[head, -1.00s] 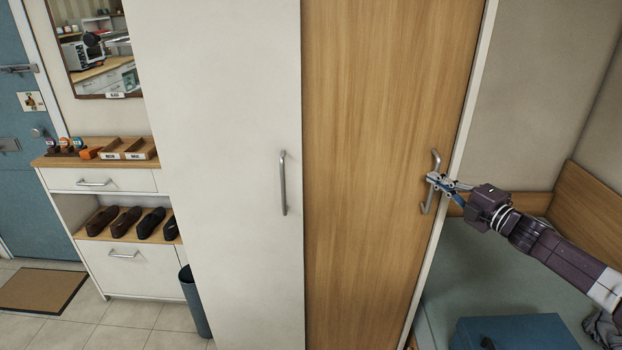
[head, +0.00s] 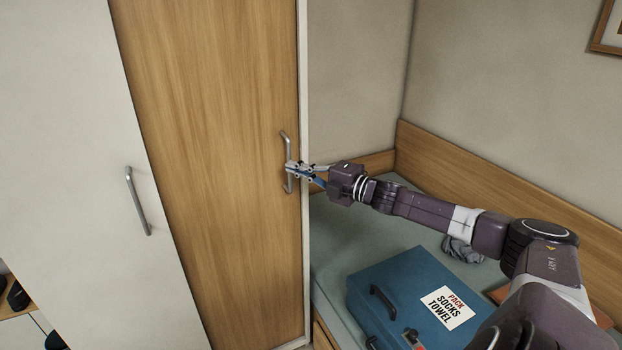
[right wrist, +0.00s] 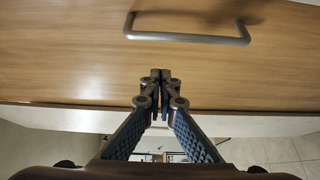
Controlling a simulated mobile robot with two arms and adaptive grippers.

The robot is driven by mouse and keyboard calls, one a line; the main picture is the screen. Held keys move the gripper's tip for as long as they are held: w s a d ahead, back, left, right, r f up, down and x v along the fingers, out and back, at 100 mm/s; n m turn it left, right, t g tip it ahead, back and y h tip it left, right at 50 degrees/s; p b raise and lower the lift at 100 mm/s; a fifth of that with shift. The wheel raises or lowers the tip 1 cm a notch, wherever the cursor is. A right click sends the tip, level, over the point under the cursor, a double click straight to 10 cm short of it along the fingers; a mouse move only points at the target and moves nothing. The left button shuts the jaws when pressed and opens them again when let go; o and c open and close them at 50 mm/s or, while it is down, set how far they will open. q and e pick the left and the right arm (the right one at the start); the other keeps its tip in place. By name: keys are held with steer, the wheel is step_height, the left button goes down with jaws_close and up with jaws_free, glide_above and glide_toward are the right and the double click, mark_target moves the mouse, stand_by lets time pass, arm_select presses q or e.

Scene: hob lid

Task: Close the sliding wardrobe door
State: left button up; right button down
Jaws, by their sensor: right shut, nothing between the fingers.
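The wardrobe has a wood-grain door (head: 215,150) on the right and a white door (head: 70,150) on the left. The wood door reaches the white side edge (head: 304,120), with no gap visible there. A metal bar handle (head: 284,142) stands near its right edge, and the white door has its own handle (head: 138,203). My right gripper (head: 291,168) is shut and empty, in front of the wood door's handle. In the right wrist view its closed fingertips (right wrist: 160,76) point at the wood door, beside the handle (right wrist: 187,38) and not around it. Whether they touch the door is unclear. My left gripper is out of view.
A bed (head: 328,240) with a wooden surround lies right of the wardrobe. Dark shoes (head: 17,295) show at the lower left.

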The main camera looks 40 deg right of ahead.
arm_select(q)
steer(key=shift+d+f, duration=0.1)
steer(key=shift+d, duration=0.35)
arm_select(e)
steer(key=shift+a+v, duration=0.2)
steer(key=shift+v, duration=1.05)
steer(key=shift+a+v, duration=0.25)
steer(key=shift+v, duration=0.95)
steer(key=shift+s+r, duration=0.15)
